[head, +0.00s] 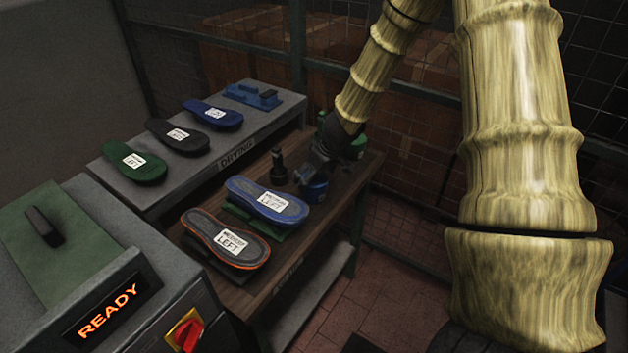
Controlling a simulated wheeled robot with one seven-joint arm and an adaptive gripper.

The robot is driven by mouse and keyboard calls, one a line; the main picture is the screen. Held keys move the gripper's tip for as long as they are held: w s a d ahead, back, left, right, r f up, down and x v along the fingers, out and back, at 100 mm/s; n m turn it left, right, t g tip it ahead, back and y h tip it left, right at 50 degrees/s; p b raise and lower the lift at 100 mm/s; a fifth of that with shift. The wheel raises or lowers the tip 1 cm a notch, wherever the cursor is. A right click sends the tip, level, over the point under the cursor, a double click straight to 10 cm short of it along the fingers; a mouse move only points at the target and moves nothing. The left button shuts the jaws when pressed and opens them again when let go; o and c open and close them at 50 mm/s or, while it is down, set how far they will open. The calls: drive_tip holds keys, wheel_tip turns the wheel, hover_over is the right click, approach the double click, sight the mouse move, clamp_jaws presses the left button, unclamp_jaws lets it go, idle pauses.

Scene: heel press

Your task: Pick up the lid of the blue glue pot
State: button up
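The blue glue pot (316,190) stands on the brown wooden bench (352,186), near its right side. My gripper (312,175) is a dark shape pointing down and left, right at the top of the blue pot. Its fingers and the pot's lid merge in the dark, so I cannot tell whether they touch or whether the fingers are open. A green pot (357,146) stands behind, partly hidden by my wrist.
A black tool-like object (279,168) stands just left of the blue pot. Blue-edged (267,200) and orange-edged (226,238) soles marked LEFT lie in front. A grey drying shelf (180,198) with several soles is behind left. A press reading READY (107,310) stands front left.

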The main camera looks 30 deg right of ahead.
drive_tip(key=c, duration=0.8)
drive_tip(key=shift+r, duration=0.1)
drive_tip(key=shift+r, duration=1.6)
drive_tip(key=s+a+b, duration=0.1)
drive_tip(key=s, duration=0.4)
drive_tip(key=s+a+r+b, duration=0.1)
drive_tip(key=s+a+b, duration=0.1)
drive_tip(key=s, duration=0.3)
drive_tip(key=s+a+r+b, duration=0.1)
drive_tip(key=s+b, duration=0.1)
drive_tip(key=s, duration=0.3)
drive_tip(key=shift+s+a+r, duration=0.15)
drive_tip(key=shift+s+a, duration=0.05)
